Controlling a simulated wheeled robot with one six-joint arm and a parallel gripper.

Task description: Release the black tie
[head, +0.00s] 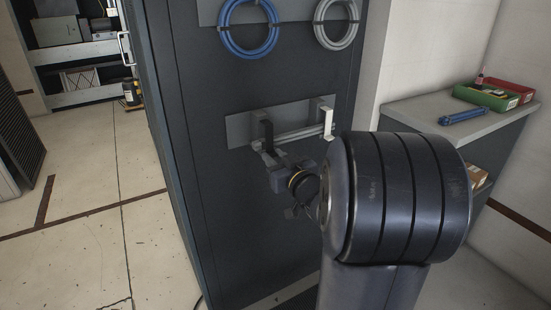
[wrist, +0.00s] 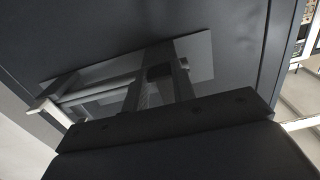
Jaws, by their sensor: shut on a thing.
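The black tie (head: 267,133) is a dark strap at the left end of a short bundle of pale cables (head: 300,133), on a grey plate on the dark rack. My gripper (head: 268,157) is at the black tie, just below it in the head view. In the wrist view the two fingers (wrist: 160,88) stand on either side of the tie's dark end (wrist: 158,72). The gripper is shut on the black tie; the exact contact is dark and partly hidden. A white tie (head: 328,122) sits at the bundle's right end and shows at left in the wrist view (wrist: 42,106).
A blue cable coil (head: 249,51) and a grey coil (head: 336,43) hang above on the rack (head: 185,110). A grey bench (head: 415,112) at right holds a green tray (head: 485,97), a red tray (head: 515,91) and a blue item (head: 462,117). The floor at left is mostly clear.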

